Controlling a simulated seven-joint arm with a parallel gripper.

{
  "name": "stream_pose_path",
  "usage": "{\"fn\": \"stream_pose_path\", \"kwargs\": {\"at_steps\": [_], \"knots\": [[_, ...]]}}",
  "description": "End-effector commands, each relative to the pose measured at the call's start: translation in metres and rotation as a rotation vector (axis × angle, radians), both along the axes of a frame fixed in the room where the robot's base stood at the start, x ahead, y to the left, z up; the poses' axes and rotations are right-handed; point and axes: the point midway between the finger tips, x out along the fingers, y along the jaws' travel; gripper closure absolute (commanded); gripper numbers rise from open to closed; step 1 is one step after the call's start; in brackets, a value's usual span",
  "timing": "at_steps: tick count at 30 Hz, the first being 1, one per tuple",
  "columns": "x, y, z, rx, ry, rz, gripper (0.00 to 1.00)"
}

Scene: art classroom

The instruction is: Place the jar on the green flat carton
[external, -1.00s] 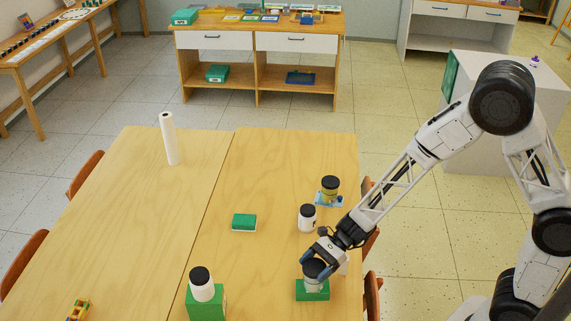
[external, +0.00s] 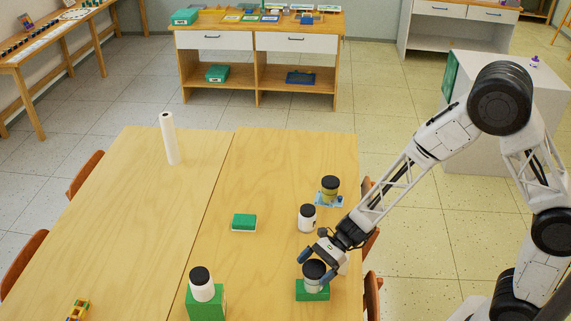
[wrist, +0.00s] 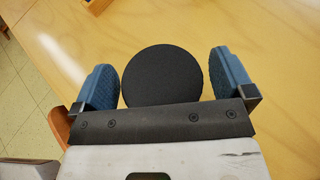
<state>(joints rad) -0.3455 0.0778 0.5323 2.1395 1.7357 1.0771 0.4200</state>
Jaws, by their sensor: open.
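A jar (external: 314,277) with a black lid and a pale body stands upright on a low green carton (external: 313,294) near the front right of the table. My gripper (external: 316,262) is just above and around the jar's top, open. In the wrist view the round black lid (wrist: 163,77) lies between my two blue fingertips, with a gap on each side. The jar's body is hidden in that view.
A white jar (external: 307,217) stands behind my gripper, and another jar (external: 329,188) sits on a blue item. A third jar (external: 202,288) stands on a taller green box (external: 206,305). A small green box (external: 244,222) and a white roll (external: 169,140) are farther back.

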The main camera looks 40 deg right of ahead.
Motion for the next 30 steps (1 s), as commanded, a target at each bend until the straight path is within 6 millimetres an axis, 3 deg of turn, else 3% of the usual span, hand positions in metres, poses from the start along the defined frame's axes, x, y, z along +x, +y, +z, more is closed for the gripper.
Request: {"fn": "stream_pose_path", "kwargs": {"at_steps": [10, 30], "knots": [[0.0, -0.016, 0.009, 0.0, -0.001, -0.002, 0.0], [0.0, -0.088, 0.039, 0.0, -0.001, -0.002, 0.0]]}}
